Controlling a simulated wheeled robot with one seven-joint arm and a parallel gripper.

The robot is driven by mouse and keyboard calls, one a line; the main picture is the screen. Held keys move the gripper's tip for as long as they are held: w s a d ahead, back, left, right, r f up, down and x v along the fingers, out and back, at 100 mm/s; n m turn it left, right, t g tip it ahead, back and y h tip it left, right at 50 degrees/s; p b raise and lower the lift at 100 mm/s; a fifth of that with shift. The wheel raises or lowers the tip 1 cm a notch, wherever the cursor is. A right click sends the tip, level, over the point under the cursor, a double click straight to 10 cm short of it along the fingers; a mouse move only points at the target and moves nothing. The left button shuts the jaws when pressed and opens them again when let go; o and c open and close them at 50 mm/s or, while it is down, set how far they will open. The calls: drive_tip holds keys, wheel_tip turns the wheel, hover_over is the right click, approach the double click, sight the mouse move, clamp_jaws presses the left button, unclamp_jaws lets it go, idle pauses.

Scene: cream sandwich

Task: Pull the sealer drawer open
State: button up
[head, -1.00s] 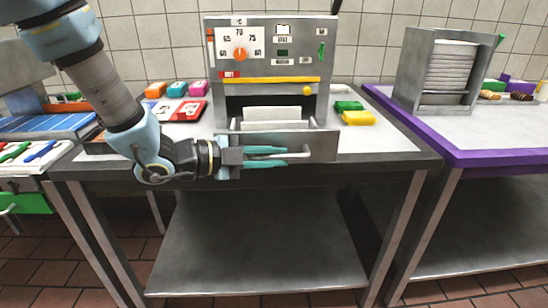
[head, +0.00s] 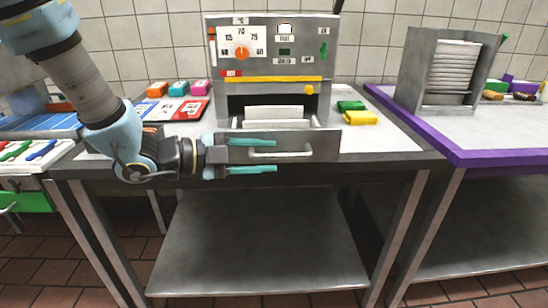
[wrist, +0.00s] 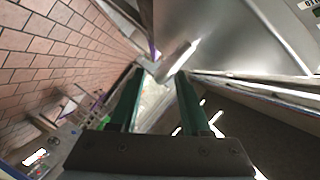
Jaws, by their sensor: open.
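The sealer (head: 277,62) is a grey metal machine with a dial and a yellow strip, standing on the metal table. Its drawer (head: 325,146) is pulled out toward the table's front edge and carries a horizontal bar handle (head: 282,153). My gripper (head: 275,156) is open, with teal fingers in front of the drawer's left part. One finger is above the handle's height and one below it, and the fingertips reach the handle's left part. In the wrist view the open fingers (wrist: 158,95) point toward metal surfaces; I cannot tell if they touch the handle.
Green and yellow blocks (head: 360,117) lie right of the sealer. A red card tray (head: 180,109) and coloured blocks lie to its left. A purple-edged table (head: 455,155) with a rack (head: 447,75) stands at right. Space before the drawer is clear.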

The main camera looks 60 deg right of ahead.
drive_tip(key=v, duration=0.8)
drive_tip(key=shift+b, duration=0.4)
